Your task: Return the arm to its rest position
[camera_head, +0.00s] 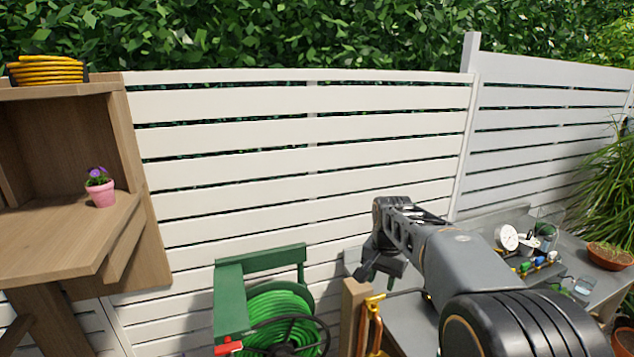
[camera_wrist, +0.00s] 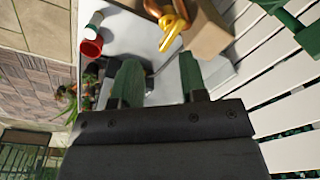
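My arm reaches in from the lower right in the head view, raised and bent over the grey table (camera_head: 405,325). My gripper (camera_head: 370,268) points down near the table's left end in the head view, partly hidden by my arm. In the wrist view, the two dark green fingers of my gripper (camera_wrist: 161,75) stand apart, and I see nothing held between them. Pale table surface shows beyond the fingertips.
A green hose reel (camera_head: 285,318) and a wooden post (camera_head: 353,315) with a brass tap (camera_head: 374,305) stand left of the table. A wooden cabinet (camera_head: 75,240) holds a pink flowerpot (camera_head: 101,193). A white fence (camera_head: 300,150) runs behind. A terracotta bowl (camera_head: 610,256) sits at right.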

